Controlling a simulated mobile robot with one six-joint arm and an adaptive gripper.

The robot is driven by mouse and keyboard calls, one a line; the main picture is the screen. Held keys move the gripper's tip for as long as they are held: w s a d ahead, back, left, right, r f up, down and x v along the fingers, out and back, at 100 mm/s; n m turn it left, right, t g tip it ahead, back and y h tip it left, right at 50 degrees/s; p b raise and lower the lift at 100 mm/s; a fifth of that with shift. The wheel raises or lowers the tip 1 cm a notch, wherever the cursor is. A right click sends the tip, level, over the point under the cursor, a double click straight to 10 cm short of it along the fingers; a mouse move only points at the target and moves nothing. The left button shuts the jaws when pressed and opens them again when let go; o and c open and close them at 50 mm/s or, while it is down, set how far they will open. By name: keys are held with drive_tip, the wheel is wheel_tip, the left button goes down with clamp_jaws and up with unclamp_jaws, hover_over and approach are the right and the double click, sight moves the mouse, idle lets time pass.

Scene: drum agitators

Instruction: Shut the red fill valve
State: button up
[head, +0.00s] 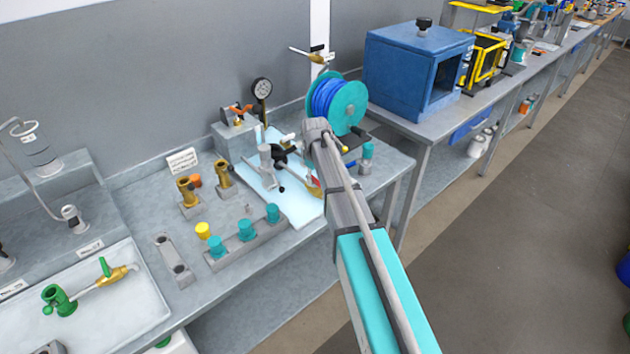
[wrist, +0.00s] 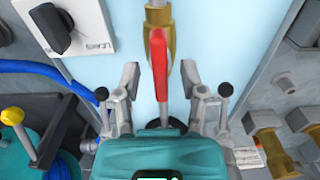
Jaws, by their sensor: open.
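The red fill valve's red lever (wrist: 160,68) points from the brass valve body (wrist: 156,22) toward my gripper in the wrist view. The lever lies roughly in line with the pipe. My gripper (wrist: 160,82) is open, with one finger on each side of the lever and a visible gap on both sides. In the head view my gripper (head: 281,160) is over the pale blue board, and a small part of the red lever (head: 317,181) shows beside my arm. My arm hides part of the valve there.
A hose reel (head: 345,100) stands behind my arm. A pressure gauge (head: 262,88) and an orange-handled valve (head: 238,110) are at the back. Brass fittings (head: 188,192) and a rack with teal caps (head: 246,231) stand to the left. A black knob (wrist: 52,28) shows in the wrist view.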

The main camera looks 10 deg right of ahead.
clamp_jaws()
idle(0.3)
drive_tip(key=shift+m, duration=0.3)
drive_tip(key=m, duration=1.7)
idle(0.4)
drive_tip(key=shift+m, duration=0.3)
